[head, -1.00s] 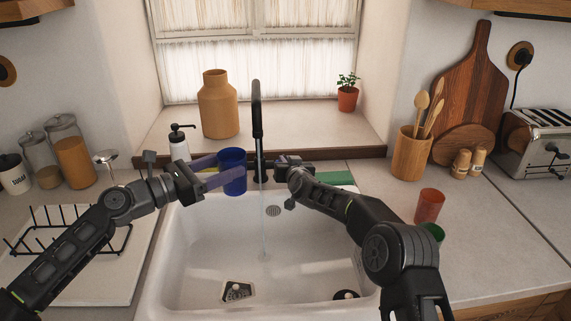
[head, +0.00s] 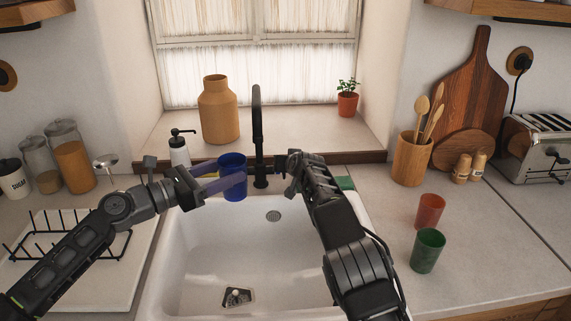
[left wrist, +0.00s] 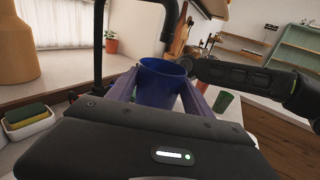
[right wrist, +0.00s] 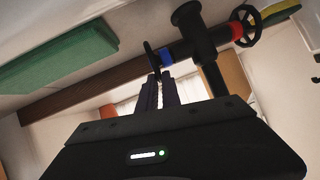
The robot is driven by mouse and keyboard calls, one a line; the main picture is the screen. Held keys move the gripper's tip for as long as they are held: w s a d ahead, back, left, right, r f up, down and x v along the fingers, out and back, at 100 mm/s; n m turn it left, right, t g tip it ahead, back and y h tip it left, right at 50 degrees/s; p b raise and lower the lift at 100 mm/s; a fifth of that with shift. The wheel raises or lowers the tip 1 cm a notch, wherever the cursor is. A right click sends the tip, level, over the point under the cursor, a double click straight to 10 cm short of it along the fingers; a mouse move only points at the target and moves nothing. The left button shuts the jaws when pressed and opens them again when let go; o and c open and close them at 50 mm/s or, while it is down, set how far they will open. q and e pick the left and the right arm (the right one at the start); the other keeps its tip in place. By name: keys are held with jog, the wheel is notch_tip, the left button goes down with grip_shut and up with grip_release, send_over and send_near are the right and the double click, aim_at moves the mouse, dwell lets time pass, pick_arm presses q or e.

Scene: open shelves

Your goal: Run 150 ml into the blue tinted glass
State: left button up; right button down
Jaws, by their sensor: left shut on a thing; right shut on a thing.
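The blue tinted glass (head: 232,180) is upright over the back of the sink, just left of the black tap (head: 257,135). My left gripper (head: 222,186) is shut on it; the left wrist view also shows the glass (left wrist: 158,85) between the fingers, with the dark spout (left wrist: 170,25) close behind it. Its water level is hidden. My right gripper (right wrist: 160,90) is shut on a dark tap handle (right wrist: 151,58) beside a blue ring (right wrist: 166,55). A second, wheel-shaped handle (right wrist: 247,27) sits by a red ring. No stream shows below the spout.
A red cup (head: 430,212) and green cup (head: 428,250) stand on the right counter. A soap bottle (head: 179,150) stands behind my left gripper. A dish rack (head: 60,240) is at left. The sink basin (head: 240,260) is mostly clear.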

jog(key=shift+d+f, duration=0.1)
pick_arm(q)
jog(key=shift+d, duration=0.1)
pick_arm(e)
jog(key=c, duration=1.6)
grip_release()
jog(key=shift+o, duration=0.2)
jog(key=v, duration=1.2)
